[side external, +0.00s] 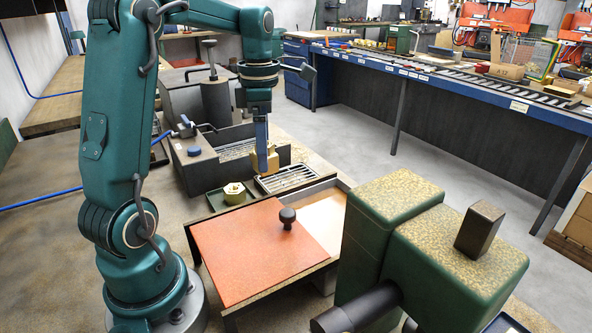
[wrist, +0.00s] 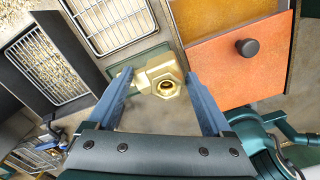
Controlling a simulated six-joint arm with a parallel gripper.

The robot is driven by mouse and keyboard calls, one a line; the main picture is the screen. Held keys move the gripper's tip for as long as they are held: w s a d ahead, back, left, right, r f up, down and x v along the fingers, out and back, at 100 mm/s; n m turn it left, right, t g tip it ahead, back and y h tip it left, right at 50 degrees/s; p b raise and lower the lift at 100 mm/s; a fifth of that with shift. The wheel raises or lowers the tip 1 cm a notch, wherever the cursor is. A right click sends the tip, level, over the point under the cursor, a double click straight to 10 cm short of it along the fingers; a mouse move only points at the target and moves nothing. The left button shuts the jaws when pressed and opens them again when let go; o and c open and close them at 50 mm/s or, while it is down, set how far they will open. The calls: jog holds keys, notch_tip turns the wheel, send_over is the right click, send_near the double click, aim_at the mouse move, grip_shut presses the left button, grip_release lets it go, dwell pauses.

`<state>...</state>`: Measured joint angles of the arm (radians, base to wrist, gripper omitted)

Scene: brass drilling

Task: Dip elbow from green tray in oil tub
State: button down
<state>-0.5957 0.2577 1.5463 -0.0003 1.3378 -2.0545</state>
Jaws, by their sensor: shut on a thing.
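My gripper (side external: 263,148) points down, its blue fingers shut on a brass elbow (side external: 265,162). The tub with a mesh inside (wrist: 45,60) is at the left there. The small green tray (side external: 217,204) holds another brass fitting (side external: 233,189). Whether the elbow touches anything below is not clear.
A slatted metal rack (side external: 287,178) lies beside the green tray. An orange lid (side external: 255,250) with a black knob (side external: 288,217) covers part of a box in front. A dark cylinder (side external: 216,103) stands behind the tub. A green machine (side external: 440,250) stands at the front right.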

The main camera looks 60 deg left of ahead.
jog(key=w+d+m, duration=0.4)
jog(key=w+d, duration=0.3)
jog(key=d, duration=0.6)
jog(key=shift+w+d+f, duration=0.1)
jog(key=shift+f, duration=6.15)
notch_tip(320, 180, up, 10)
